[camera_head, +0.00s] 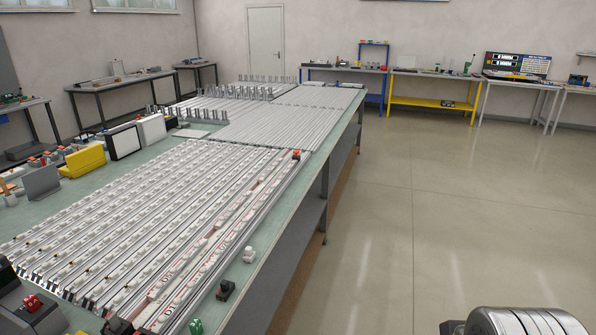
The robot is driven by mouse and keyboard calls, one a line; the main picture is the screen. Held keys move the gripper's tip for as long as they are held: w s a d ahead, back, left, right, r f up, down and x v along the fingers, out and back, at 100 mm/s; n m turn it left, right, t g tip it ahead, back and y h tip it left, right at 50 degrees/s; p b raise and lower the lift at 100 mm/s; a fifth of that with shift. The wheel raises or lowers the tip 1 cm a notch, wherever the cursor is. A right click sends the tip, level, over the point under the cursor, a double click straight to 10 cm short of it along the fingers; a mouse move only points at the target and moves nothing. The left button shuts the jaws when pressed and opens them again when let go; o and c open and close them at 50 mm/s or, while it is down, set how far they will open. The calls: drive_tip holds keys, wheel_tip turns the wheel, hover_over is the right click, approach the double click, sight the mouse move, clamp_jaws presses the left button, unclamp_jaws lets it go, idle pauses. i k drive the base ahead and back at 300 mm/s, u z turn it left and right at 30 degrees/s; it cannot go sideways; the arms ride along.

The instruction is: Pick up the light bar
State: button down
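Several long light bars (130,215) lie side by side on the long green-topped table (262,238) in the head view. They are slim silver rails with rows of white domed pieces along them, running from the near left to the far right. Near the table's right edge, one pale strip with red markings (217,240) lies among the silver rails. I cannot tell which single bar the task means. My gripper is not in view.
Small black (226,290) and white (249,254) parts stand by the table's right edge. A yellow holder (83,160) and boxes line its left side. Open floor (400,240) lies to the right. Workbenches, including a yellow one (434,103), stand along the back wall.

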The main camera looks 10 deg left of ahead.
sight(277, 162)
drive_tip(key=z, duration=0.6)
drive_tip(key=k, duration=1)
drive_tip(key=u, duration=1)
drive_tip(key=i, duration=1)
drive_tip(key=u, duration=0.05)
